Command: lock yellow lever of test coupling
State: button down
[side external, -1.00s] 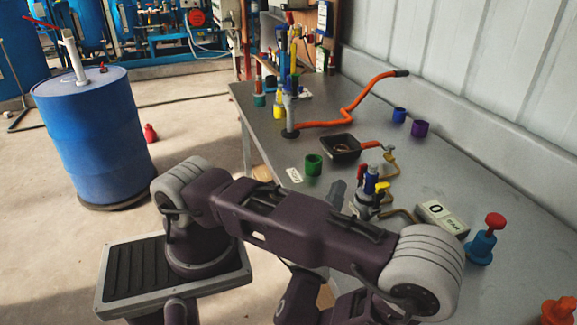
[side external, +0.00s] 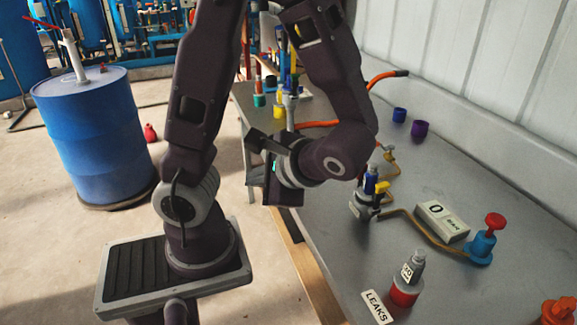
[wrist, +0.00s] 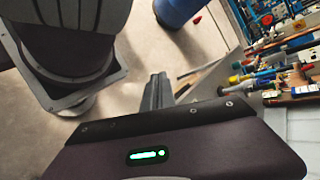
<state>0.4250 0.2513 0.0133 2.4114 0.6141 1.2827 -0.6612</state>
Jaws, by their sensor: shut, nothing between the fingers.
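The test coupling (side external: 367,201) stands on the grey bench in the side view, with a blue upper body on a metal base. Its yellow lever (side external: 382,187) sticks out at the right of the blue body. The lever's exact angle is too small to tell. My gripper (side external: 254,138) is to the left of the coupling, apart from it, near the bench's left edge. In the wrist view my gripper (wrist: 158,82) is shut and empty, its fingers together. The coupling cannot be made out in the wrist view.
A red-based fitting (side external: 405,292) stands near a LEAKS label (side external: 377,307). Purple (side external: 420,129) and blue (side external: 399,115) cups stand by the wall.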

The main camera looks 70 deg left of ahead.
jog(key=w+d+r+n+t+h, duration=0.2)
jog(key=w+d+r+t+h, duration=0.1)
jog(key=d+r+t+h, duration=0.5)
jog(key=shift+d+t+h, duration=0.7)
jog(key=shift+d+h, duration=0.1)
jog(key=shift+d, duration=0.05)
